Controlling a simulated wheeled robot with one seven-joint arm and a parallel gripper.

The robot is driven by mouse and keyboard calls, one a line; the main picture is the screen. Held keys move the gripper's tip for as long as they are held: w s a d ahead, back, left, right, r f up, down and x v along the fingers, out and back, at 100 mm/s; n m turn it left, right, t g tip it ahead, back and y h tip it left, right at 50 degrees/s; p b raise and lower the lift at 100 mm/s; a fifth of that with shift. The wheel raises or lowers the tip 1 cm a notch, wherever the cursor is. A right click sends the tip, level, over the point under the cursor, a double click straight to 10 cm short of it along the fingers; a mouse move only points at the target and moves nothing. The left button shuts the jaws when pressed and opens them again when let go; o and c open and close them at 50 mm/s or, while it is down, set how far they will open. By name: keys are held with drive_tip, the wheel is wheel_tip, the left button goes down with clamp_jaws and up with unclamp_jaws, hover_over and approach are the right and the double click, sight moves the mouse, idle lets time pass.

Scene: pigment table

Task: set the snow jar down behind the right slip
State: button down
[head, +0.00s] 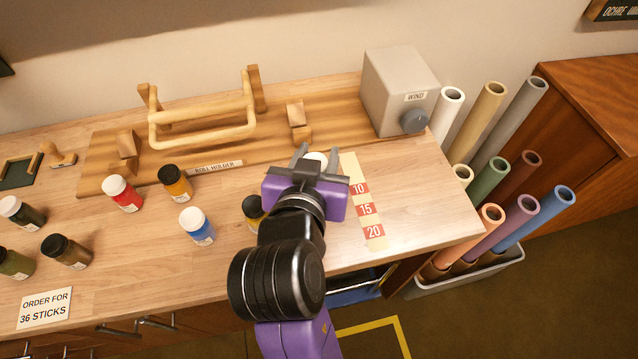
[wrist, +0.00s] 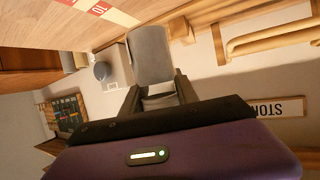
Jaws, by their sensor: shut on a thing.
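My gripper (head: 318,155) is shut on a jar with a white top (head: 315,159), above the table just left of the strip's upper end. The wrist view shows the jar as a pale grey body (wrist: 150,55) between the fingers (wrist: 158,92). Its label is not readable, and my gripper hides most of it in the head view. The one loose slip I can make out is the white card reading "ORDER FOR 36 STICKS" (head: 45,309), at the front left. A tan strip (head: 349,166) with red marks 10, 15 and 20 lies right of my gripper. I cannot tell which is the right slip.
Red (head: 124,196), orange (head: 176,184), blue (head: 198,229) and dark yellow (head: 253,209) jars stand left of my arm, with darker jars farther left. The wooden roll holder (head: 200,125) and grey wind box (head: 398,88) are behind. Bare table lies right of the strip.

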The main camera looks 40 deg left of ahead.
wheel_tip(320, 180, down, 9)
drive_tip(key=shift+r, duration=0.15)
idle(0.4)
drive_tip(key=shift+f, duration=0.2)
drive_tip(key=c, duration=0.9)
unclamp_jaws()
drive_tip(key=shift+r, duration=0.2)
drive_tip(key=b+v, duration=0.1)
drive_tip(key=v, duration=1.1)
drive_tip(key=shift+f, duration=0.1)
